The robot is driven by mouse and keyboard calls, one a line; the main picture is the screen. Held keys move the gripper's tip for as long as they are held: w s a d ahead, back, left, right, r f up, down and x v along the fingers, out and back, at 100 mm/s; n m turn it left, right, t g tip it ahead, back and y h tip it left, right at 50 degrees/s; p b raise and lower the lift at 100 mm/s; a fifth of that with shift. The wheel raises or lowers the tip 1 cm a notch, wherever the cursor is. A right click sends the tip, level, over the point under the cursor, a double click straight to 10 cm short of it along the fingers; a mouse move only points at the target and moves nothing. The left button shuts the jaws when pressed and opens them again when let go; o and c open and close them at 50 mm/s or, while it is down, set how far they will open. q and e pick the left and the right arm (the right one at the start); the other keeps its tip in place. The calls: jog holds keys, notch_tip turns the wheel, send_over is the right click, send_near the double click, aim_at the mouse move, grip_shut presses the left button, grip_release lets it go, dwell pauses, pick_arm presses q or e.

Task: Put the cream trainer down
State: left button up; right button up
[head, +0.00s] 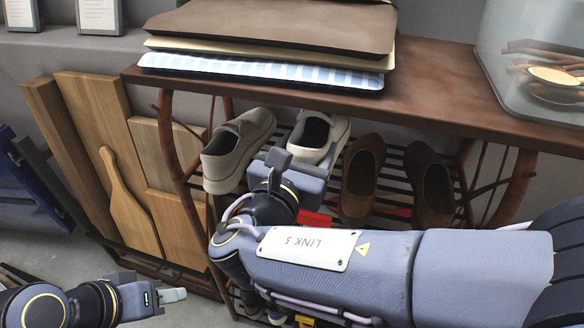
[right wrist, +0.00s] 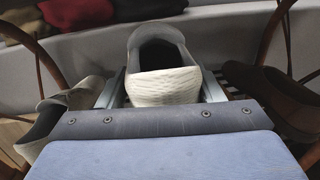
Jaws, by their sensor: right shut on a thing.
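The cream trainer (head: 322,137) is on or just above the upper slatted level of the shoe rack, between a grey shoe (head: 237,150) and a pair of brown shoes. My right gripper (head: 290,160) is at its near end and partly covers it. In the right wrist view the trainer (right wrist: 165,82) sits between the two fingers, its pale textured end towards me, and the gripper is shut on it. Its underside is hidden, so I cannot tell whether it touches the slats. My left gripper (head: 172,295) is at lower left, away from the rack; its finger opening is unclear.
The brown shoes (head: 360,180) stand close on the right. The wooden tabletop (head: 440,85) overhangs the rack, with stacked mats (head: 270,28) and a glass container (head: 535,70) on it. Wooden boards (head: 95,130) lean at left. My right arm hides much of the lower rack.

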jog(key=w+a+f, duration=0.1)
jog(key=w+f, duration=0.1)
jog(key=w+a+f, duration=0.1)
jog(key=f, duration=0.1)
jog(key=w+a+f+b, duration=0.1)
jog(key=w+f, duration=0.1)
jog(key=shift+w+a+f, duration=0.2)
jog(key=shift+w+f, duration=0.1)
jog(key=shift+f, duration=0.1)
jog(key=shift+s+f, duration=0.1)
jog(key=shift+f, duration=1.25)
jog(key=shift+f+b, duration=0.1)
jog(key=shift+b, duration=0.2)
jog(key=shift+f, duration=0.15)
jog(key=o, duration=1.3)
